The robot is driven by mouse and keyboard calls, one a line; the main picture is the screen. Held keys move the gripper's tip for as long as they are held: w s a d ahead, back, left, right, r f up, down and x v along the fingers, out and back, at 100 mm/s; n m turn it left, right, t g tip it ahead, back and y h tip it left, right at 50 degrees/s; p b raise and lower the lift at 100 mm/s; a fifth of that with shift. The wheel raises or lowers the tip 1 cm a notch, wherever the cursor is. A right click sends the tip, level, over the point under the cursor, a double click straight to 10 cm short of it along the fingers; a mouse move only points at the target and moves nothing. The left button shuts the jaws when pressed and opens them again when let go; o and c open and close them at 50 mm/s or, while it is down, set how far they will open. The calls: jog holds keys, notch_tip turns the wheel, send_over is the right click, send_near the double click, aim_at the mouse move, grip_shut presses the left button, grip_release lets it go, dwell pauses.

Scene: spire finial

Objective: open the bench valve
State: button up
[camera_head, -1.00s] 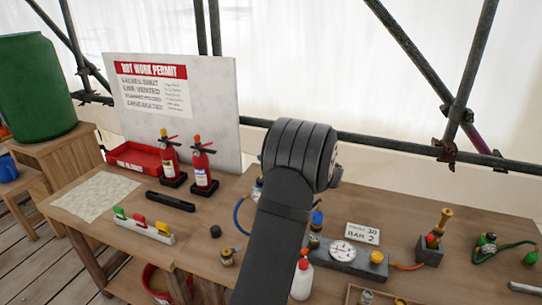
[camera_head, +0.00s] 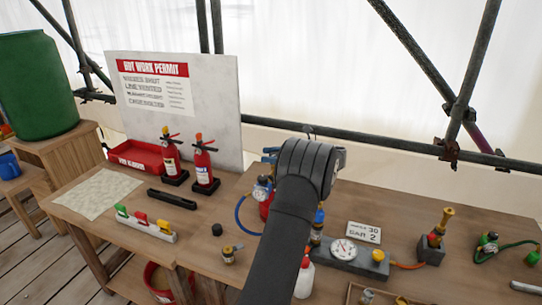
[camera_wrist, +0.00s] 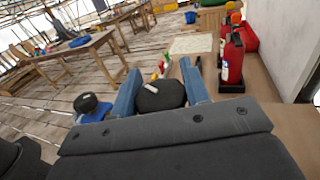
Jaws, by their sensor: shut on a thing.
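In the wrist view, my gripper (camera_wrist: 160,68) has its two blue fingers on either side of a round black knob (camera_wrist: 160,97) with a white mark, and is shut on it. I cannot tell for sure that this knob belongs to the bench valve. In the head view my dark arm covers most of the gripper; only a bit of blue finger (camera_head: 270,155) shows left of the wrist. Just below it stand a gauge fitting (camera_head: 262,189) and a red body (camera_head: 266,206), partly hidden by my arm, with a blue hose (camera_head: 240,214) curving down.
A small brass fitting (camera_head: 229,255) and a black cap (camera_head: 216,229) stand left of my arm. Two red extinguishers (camera_head: 204,165) stand by the permit board (camera_head: 180,100). A gauge block (camera_head: 343,251) and a white bottle (camera_head: 304,279) are right of my arm.

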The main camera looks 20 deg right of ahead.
jog(key=o, duration=1)
jog(key=v, duration=0.7)
jog(key=shift+s+d, duration=0.1)
jog(key=shift+d, duration=0.05)
jog(key=x, duration=0.7)
jog(key=shift+a, duration=0.3)
jog(key=shift+d+m+t+h, duration=0.15)
jog(key=shift+m+t+h, duration=0.45)
jog(key=shift+t, duration=0.4)
